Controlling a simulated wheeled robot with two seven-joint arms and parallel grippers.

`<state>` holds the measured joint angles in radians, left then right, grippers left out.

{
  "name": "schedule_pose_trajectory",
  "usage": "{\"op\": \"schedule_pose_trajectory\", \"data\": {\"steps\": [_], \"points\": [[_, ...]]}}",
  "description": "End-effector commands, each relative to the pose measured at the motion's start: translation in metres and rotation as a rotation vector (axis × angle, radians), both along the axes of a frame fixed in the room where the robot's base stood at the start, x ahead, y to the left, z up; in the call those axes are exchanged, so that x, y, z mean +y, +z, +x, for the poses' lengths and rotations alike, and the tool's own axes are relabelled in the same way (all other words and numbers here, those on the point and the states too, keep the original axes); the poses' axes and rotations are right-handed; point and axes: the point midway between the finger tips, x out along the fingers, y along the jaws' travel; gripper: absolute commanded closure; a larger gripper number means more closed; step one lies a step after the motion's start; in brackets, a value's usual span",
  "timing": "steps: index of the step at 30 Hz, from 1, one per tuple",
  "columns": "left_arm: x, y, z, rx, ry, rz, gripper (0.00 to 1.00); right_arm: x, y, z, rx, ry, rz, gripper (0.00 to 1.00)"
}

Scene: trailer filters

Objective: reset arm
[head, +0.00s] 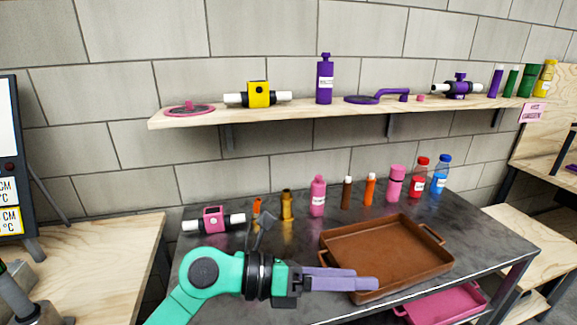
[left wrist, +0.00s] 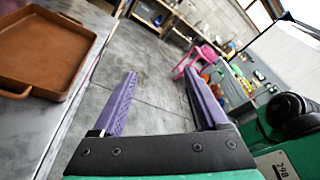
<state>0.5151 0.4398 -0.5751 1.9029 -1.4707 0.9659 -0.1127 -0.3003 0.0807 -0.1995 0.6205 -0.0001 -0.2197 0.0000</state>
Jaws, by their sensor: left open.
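My left gripper (head: 372,281) reaches in from the lower left in the head view, its purple fingers pointing right in front of the brown tray. In the left wrist view its two fingers (left wrist: 160,88) are spread apart with nothing between them, above the grey floor. The green arm with a black wrist lies in front of the dark table's near edge. My right gripper is in neither view.
An empty brown tray (head: 388,252) sits on the dark table (head: 300,240). Several bottles, including a pink one (head: 318,197), and a pink-and-white filter (head: 213,219) stand along its back. A wooden shelf (head: 330,109) above holds more parts. A pink tray (head: 447,306) is lower right.

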Motion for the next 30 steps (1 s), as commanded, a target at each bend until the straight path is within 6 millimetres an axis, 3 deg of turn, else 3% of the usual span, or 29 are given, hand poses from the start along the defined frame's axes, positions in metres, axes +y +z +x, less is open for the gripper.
{"op": "schedule_pose_trajectory", "data": {"steps": [2,3,5,7,9,11,12,15,18,21,25,26,30], "points": [[0.013,0.054,0.014,0.137,0.128,-0.337,0.23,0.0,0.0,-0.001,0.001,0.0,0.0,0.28],[0.033,0.079,0.03,0.231,0.22,-0.52,0.23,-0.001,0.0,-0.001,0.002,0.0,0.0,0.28],[0.077,0.101,0.06,0.391,0.381,-0.776,0.23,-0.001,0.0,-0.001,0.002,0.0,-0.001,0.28],[0.135,0.095,0.093,0.589,0.58,-1.017,0.23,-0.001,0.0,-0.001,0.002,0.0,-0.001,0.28],[0.19,0.066,0.118,0.786,0.781,-1.202,0.23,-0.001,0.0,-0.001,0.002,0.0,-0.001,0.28],[0.231,0.027,0.128,0.955,0.956,-1.322,0.23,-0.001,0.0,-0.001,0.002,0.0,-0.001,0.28],[0.254,-0.003,0.13,1.067,1.073,-1.385,0.23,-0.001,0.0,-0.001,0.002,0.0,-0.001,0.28],[0.297,-0.084,0.115,1.337,1.363,-1.479,0.23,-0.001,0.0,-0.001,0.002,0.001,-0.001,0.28],[0.319,-0.152,0.083,1.568,1.612,-1.5,0.23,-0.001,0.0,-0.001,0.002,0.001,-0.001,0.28],[0.326,-0.201,0.046,1.752,1.813,-1.471,0.23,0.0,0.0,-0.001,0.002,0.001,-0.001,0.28],[0.328,-0.246,-0.004,1.946,2.033,-1.391,0.23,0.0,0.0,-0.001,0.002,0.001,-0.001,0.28],[0.327,-0.254,-0.016,-1.934,-2.023,1.33,0.23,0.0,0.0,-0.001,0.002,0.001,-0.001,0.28],[0.322,-0.282,-0.069,-1.865,-1.967,1.063,0.23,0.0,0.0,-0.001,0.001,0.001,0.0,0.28]]}}
